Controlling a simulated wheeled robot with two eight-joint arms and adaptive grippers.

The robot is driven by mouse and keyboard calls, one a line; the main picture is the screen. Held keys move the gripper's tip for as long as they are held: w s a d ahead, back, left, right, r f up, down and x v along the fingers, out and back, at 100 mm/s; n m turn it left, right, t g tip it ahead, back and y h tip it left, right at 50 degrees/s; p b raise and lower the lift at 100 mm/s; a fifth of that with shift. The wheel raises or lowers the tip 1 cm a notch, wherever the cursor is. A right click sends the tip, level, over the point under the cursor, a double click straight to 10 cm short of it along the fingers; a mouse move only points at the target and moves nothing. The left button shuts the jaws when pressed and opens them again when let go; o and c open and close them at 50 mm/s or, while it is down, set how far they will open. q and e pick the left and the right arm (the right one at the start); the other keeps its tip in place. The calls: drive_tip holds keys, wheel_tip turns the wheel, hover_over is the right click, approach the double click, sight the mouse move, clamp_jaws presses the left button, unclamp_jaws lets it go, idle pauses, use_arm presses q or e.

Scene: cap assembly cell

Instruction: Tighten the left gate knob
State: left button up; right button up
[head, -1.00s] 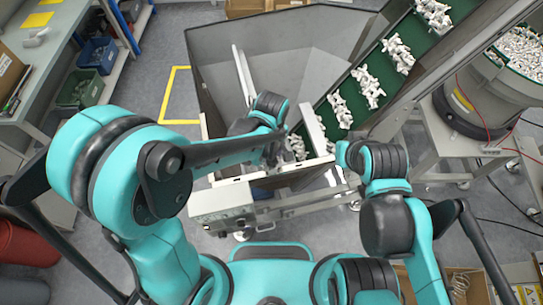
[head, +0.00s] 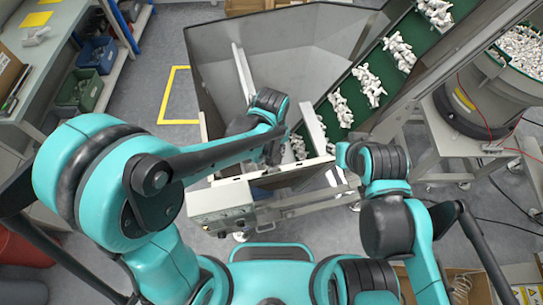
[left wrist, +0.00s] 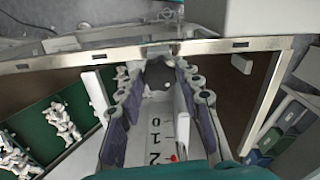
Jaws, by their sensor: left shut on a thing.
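In the left wrist view my left gripper (left wrist: 158,84) reaches along a white scale plate (left wrist: 152,128) marked 0, 1, 2. Its two fingers stand either side of a dark rounded knob (left wrist: 160,74), the left gate knob, and are shut on it. A small red mark (left wrist: 173,157) shows low on the scale. In the head view my left gripper (head: 273,150) is at the lower edge of the grey hopper, mostly covered by my own arm; the knob is hidden there. My right gripper does not show; its forearm is right of the hopper's front.
The grey hopper (head: 215,60) stands in the middle. A green belt (head: 355,75) with white parts climbs to the right. A control box (head: 222,205) sits below the hopper's front. A bowl of white parts (head: 522,52) is at right, a bench (head: 60,45) at left.

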use_arm(q)
drive_tip(key=m+b, duration=0.1)
drive_tip(key=m, duration=0.5)
drive_tip(key=m+b, duration=0.1)
drive_tip(key=m, duration=0.5)
drive_tip(key=shift+m, duration=0.4)
drive_tip(key=m, duration=0.6)
drive_tip(key=shift+b, duration=0.4)
drive_tip(key=m, duration=0.3)
drive_tip(key=shift+m, duration=2.1)
drive_tip(key=o, duration=1.2)
drive_tip(key=shift+c, duration=0.2)
